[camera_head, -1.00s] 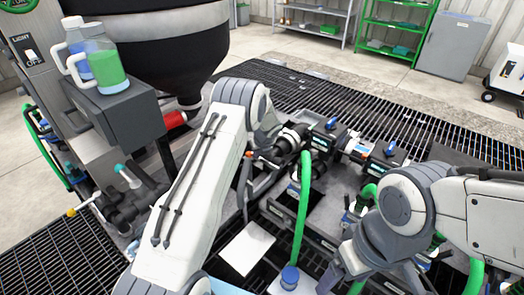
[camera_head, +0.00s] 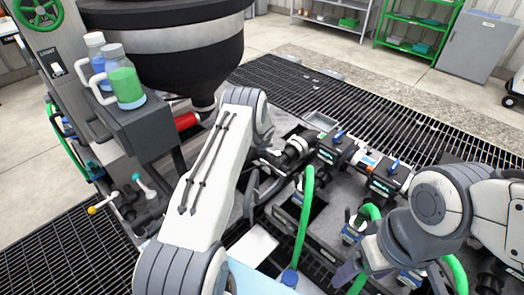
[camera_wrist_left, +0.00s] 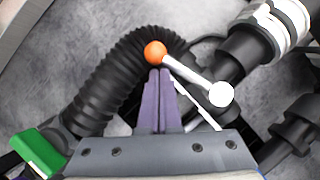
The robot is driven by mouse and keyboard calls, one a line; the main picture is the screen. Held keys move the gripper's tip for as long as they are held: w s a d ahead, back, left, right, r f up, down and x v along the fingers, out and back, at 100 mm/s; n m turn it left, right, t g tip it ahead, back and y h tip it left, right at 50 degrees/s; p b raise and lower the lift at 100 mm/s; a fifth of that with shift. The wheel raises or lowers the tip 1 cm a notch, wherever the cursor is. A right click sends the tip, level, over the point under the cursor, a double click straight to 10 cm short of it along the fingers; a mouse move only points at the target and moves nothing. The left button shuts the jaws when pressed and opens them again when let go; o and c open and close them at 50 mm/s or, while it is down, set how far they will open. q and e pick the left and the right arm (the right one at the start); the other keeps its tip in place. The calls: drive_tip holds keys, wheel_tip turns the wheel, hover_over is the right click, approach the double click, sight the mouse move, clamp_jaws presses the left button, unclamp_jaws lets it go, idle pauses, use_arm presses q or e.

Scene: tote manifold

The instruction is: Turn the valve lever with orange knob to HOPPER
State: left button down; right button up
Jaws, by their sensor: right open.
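The valve lever (camera_wrist_left: 188,74) is a metal rod with an orange knob (camera_wrist_left: 155,52) at one end and a white round pivot (camera_wrist_left: 221,94) at the other, in the left wrist view. My left gripper (camera_wrist_left: 160,72) has its purple fingers together, tips just short of the knob and beside the rod. Nothing shows between the fingers, and I cannot tell whether they touch the lever. In the head view my left arm hides this lever. My right gripper (camera_head: 347,275) is open above the manifold at the lower right. No HOPPER label is readable.
A black corrugated hose (camera_wrist_left: 118,75) runs beside the lever. In the head view, green hoses (camera_head: 303,215) rise from the manifold near my arms. A black hopper (camera_head: 190,50) and a shelf with jugs (camera_head: 125,85) stand at the left. Another lever has a yellow knob (camera_head: 92,210).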

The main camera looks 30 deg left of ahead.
use_arm(q)
drive_tip(key=shift+w+a, duration=0.3)
drive_tip(key=shift+w, duration=0.4)
drive_tip(key=shift+w+d, duration=0.1)
drive_tip(key=s, duration=0.2)
drive_tip(key=s+f, duration=0.1)
drive_tip(key=shift+s+a+b, duration=0.15)
drive_tip(key=shift+a+b, duration=0.2)
drive_tip(key=shift+a, duration=0.05)
drive_tip(key=s+a+r, duration=0.1)
drive_tip(key=s+r, duration=0.3)
drive_tip(key=r, duration=0.5)
drive_tip(key=shift+s+a, duration=0.3)
drive_tip(key=shift+s, duration=0.1)
drive_tip(key=shift+r, duration=0.1)
